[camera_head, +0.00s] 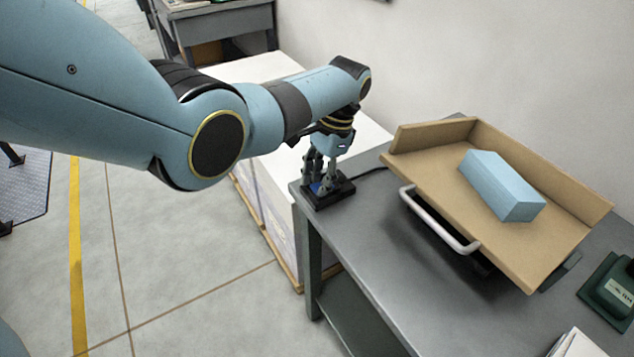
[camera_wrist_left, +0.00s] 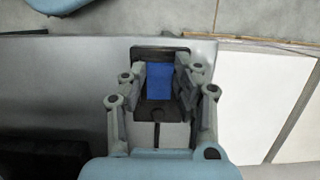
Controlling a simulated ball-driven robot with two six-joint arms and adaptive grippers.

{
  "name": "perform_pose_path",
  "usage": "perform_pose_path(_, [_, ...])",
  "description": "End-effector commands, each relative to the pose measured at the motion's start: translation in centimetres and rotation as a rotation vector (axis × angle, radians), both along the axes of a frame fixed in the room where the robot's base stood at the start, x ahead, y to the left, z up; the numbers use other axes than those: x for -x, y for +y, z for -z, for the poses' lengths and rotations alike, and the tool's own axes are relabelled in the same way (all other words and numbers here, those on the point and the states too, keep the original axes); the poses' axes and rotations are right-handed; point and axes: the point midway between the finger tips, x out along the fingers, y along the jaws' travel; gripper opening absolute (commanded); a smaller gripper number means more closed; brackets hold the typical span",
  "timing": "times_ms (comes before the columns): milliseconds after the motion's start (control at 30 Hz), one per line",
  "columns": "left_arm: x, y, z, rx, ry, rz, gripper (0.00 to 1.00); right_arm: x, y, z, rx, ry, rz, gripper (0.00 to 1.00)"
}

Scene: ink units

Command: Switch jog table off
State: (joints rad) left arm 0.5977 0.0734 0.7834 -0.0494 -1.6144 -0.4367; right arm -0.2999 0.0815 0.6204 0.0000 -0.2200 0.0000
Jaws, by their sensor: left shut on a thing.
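The jog table (camera_head: 540,272) is a tan tilted tray with raised walls at its back and right and a grey handle (camera_head: 440,222) at its front left. It stands on the grey bench. A black switch box (camera_head: 343,193) with a blue part sits at the bench's left corner, with a black cable behind it. My left gripper (camera_head: 320,185) reaches down onto the box. In the left wrist view its fingers (camera_wrist_left: 160,85) stand on both sides of the blue switch part (camera_wrist_left: 158,80) and are shut on it. My right gripper is not in view.
A light blue block (camera_head: 500,185) lies on the tray. A dark green device (camera_head: 610,290) and white papers (camera_head: 577,344) are at the bench's right. White-topped stacks (camera_head: 258,68) stand beside the bench on the left. The front of the bench top is clear.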

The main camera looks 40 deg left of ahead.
Motion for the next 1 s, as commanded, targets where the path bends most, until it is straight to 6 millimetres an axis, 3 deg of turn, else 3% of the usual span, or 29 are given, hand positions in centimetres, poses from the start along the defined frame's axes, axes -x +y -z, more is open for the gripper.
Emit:
perform_pose_path(200, [0.1,0.0,0.0,0.001,0.001,0.001,0.0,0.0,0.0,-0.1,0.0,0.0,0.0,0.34])
perform_pose_path(233, [0.1,0.0,0.0,0.001,0.001,0.001,0.33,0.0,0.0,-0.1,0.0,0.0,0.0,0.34])
perform_pose_path(367, [0.1,0.0,0.0,0.001,0.0,0.001,0.5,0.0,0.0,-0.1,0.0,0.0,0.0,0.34])
perform_pose_path(733, [-0.2,-0.1,-0.7,0.001,-0.002,0.0,0.52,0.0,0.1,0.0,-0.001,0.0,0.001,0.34])
perform_pose_path(1000, [-1.5,-0.6,-5.9,0.001,-0.006,0.001,0.52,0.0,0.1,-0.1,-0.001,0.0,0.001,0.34])
